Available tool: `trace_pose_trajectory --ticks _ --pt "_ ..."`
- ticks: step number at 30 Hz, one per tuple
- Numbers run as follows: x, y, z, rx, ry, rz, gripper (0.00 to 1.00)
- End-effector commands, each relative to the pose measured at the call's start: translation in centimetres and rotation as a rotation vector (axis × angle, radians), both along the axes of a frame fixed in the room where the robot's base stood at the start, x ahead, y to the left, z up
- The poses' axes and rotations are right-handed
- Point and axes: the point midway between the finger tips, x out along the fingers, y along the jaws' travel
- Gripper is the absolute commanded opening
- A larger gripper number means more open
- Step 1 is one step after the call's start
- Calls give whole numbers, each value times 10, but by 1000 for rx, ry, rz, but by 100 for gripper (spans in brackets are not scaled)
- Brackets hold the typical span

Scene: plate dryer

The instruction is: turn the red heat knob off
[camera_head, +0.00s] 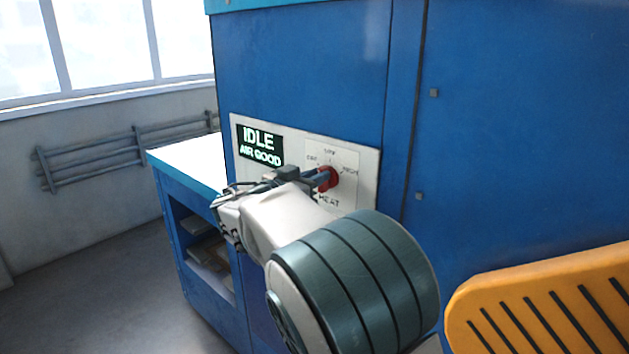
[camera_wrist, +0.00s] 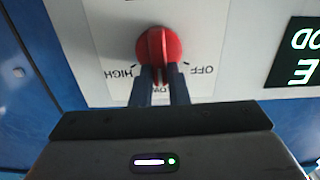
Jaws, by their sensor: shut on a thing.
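The red heat knob (camera_head: 328,179) sits on a white control panel (camera_head: 362,162) on the blue dryer. In the wrist view the red knob (camera_wrist: 158,46) appears upside down, with HIGH on the left, OFF on the right and LOW partly hidden below it. Its raised grip runs up and down in that view, in line with LOW. My gripper (camera_head: 318,182) reaches the knob from the left in the head view. Its two dark fingers (camera_wrist: 160,76) are shut on the knob's grip, one on each side.
A lit display (camera_head: 259,147) on the panel reads IDLE and AIR GOOD. A blue bench with a white top (camera_head: 188,162) stands to the left. A slotted orange part (camera_head: 545,305) is at lower right. Open floor (camera_head: 100,290) lies at lower left.

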Motion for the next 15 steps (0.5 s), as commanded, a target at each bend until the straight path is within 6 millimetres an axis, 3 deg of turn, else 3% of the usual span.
trace_pose_trajectory --ticks 15 --pt "2 4 -6 -208 161 3 0"
